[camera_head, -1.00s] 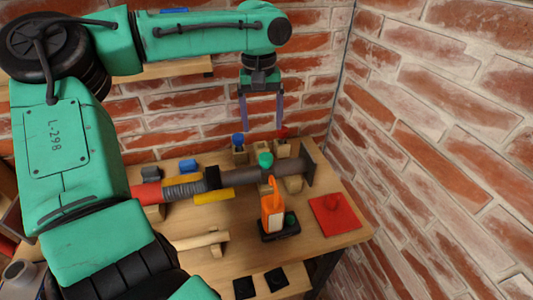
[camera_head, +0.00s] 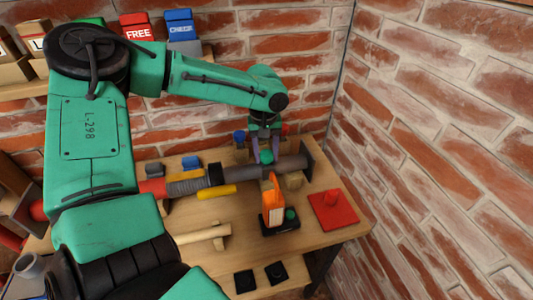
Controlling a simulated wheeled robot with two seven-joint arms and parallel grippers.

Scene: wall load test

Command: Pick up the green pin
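The green pin (camera_head: 266,157) stands upright by the dark grey pipe, near the back of the wooden bench (camera_head: 325,234). Its lower part is hard to make out. My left gripper (camera_head: 266,153) points down over it from above. Its two purple-grey fingers are spread, one on each side of the pin's head, and look open. I cannot tell if either finger touches it. My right gripper is not in view.
A blue pin (camera_head: 239,136) is close on the gripper's left. The grey pipe (camera_head: 290,162) crosses just beside the pin. An orange tool (camera_head: 272,200) stands in front, on a black base. A red plate (camera_head: 334,210) lies right; brick walls close the back and right.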

